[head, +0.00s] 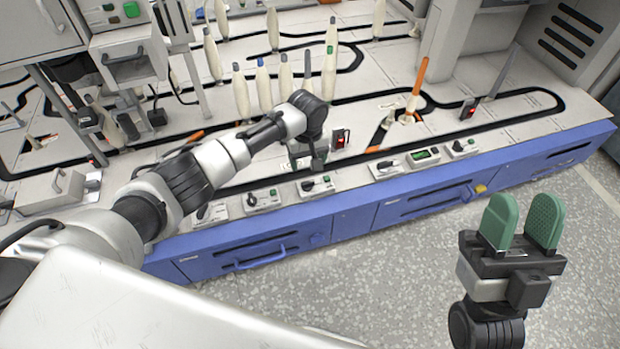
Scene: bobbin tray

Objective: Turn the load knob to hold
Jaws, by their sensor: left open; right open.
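Several small white knob panels with black knobs line the front edge of the bench. They include one at the left (262,199), one in the middle (318,186), one at the centre right (386,167) and one at the right (461,147). Their labels are too small to read, so I cannot tell which is the load knob. My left gripper (306,162) points down just behind the middle panel, with its fingers partly hidden by its own wrist. It looks empty. My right gripper (520,226) is open and empty above the floor, in front of the bench.
The bench (430,204) has blue drawer fronts. White bobbins (241,95) stand behind my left arm. The floor (400,270) is clear.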

